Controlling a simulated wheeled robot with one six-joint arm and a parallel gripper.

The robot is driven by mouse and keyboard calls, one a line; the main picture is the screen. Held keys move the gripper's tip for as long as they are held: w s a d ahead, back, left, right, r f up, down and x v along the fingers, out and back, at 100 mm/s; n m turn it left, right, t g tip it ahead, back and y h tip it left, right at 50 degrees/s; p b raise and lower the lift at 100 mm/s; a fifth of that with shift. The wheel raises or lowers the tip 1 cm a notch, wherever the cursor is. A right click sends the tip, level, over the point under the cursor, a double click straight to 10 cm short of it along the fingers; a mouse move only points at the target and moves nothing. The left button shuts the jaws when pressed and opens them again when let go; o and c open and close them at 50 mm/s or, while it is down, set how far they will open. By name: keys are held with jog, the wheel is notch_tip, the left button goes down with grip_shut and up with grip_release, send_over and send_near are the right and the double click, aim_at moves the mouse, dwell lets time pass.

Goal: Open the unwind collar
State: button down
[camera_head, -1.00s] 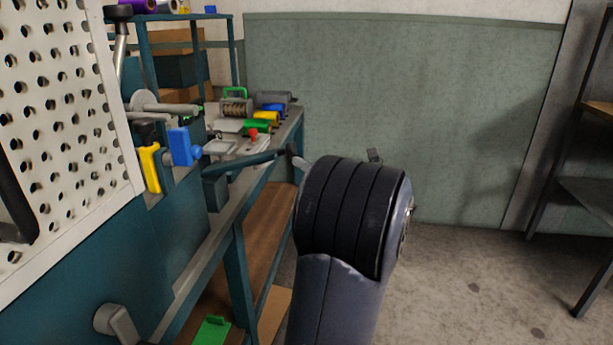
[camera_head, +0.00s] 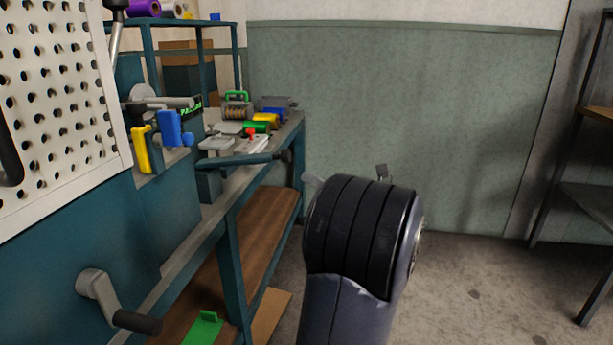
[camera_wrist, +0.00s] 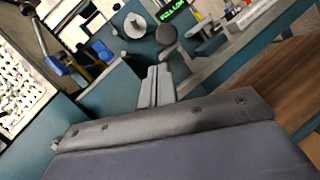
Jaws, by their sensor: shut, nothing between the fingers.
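A grey disc on a horizontal grey shaft (camera_head: 172,103) stands out from the teal machine at the left of the head view; this may be the unwind spindle, and I cannot tell which part is its collar. The disc also shows in the wrist view (camera_wrist: 135,25). Beside it are a blue handle (camera_head: 172,128) and a yellow handle (camera_head: 141,148). My gripper (camera_wrist: 158,72) is shut and empty in the wrist view, apart from the disc and handles. In the head view my arm hides most of the gripper.
A dark-tipped lever (camera_head: 240,160) juts over the bench edge. A crank (camera_head: 100,287) sits low on the machine's front. A white perforated panel (camera_head: 60,80) stands at the left. Rollers and small tools lie on the bench. The floor (camera_head: 480,290) at right is clear, before a shelf (camera_head: 590,190).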

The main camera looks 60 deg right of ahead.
jog(key=v, duration=0.6)
jog(key=shift+s+p, duration=0.2)
jog(key=shift+p, duration=0.15)
jog(key=shift+w, duration=0.1)
